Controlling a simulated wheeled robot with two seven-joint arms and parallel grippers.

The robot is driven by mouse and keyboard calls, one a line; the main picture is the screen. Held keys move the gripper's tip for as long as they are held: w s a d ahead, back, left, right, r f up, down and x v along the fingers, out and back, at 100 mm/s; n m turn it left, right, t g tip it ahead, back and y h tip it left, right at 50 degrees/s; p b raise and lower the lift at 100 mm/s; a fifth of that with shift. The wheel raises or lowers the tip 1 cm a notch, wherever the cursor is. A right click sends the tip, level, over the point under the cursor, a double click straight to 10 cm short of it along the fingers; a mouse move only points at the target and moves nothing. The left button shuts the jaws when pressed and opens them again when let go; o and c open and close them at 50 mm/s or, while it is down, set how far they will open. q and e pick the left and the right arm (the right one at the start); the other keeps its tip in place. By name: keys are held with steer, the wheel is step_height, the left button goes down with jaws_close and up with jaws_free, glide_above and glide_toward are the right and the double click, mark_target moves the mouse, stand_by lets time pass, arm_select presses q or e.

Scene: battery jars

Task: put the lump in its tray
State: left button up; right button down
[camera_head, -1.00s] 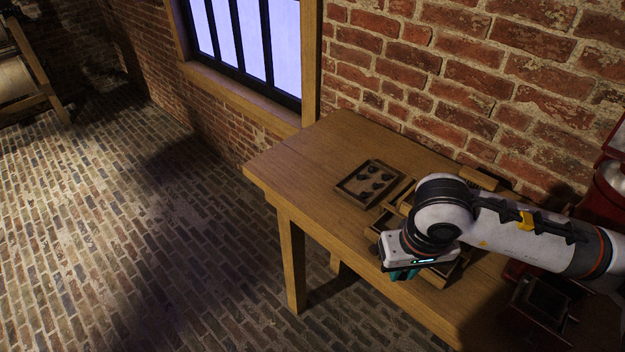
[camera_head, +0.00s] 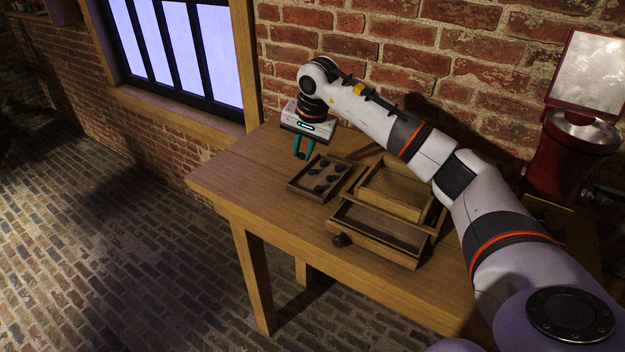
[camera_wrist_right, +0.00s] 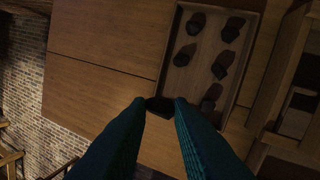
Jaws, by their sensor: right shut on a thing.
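My right gripper (camera_head: 303,155) points down at the back left of the table, above and just beyond the tray (camera_head: 304,194). In the right wrist view its teal fingers (camera_wrist_right: 160,103) are shut on a small dark lump (camera_wrist_right: 160,107), held at the tips. The lump is too small to make out in the head view. The tray is shallow and wooden, and holds several dark lumps in rows; its rim (camera_wrist_right: 168,52) also shows in the right wrist view. The held lump appears outside the tray's left edge there. My left gripper is not in view.
Right of the tray stands a wooden box with a ribbed top (camera_head: 398,190) and an open, knobbed drawer (camera_head: 372,243). A red machine (camera_head: 562,155) stands at the far right. A brick wall (camera_head: 400,45) backs the table (camera_head: 250,170); its left end is clear.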

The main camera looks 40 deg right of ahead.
mark_target(303, 186)
step_height(303, 186, down, 4)
steer(key=shift+r+p, duration=0.1)
steer(key=shift+p, duration=0.25)
steer(key=shift+f+p, duration=0.35)
steer(key=shift+f, duration=1.7)
steer(key=shift+s+f+b, duration=0.2)
steer(key=shift+f+b, duration=0.4)
steer(key=c, duration=1.3)
jaws_free()
steer(key=shift+s+a+f, duration=0.1)
steer(key=shift+a+f, duration=0.05)
steer(key=shift+r+p, duration=0.3)
steer(key=shift+p, duration=0.05)
steer(key=shift+r+p, duration=0.4)
steer(key=shift+p, duration=0.05)
arm_select(q)
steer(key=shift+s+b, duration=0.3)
steer(key=shift+b, duration=0.75)
arm_select(e)
steer(key=v, duration=1.2)
steer(key=shift+w+r, duration=0.15)
steer(key=shift+w, duration=0.15)
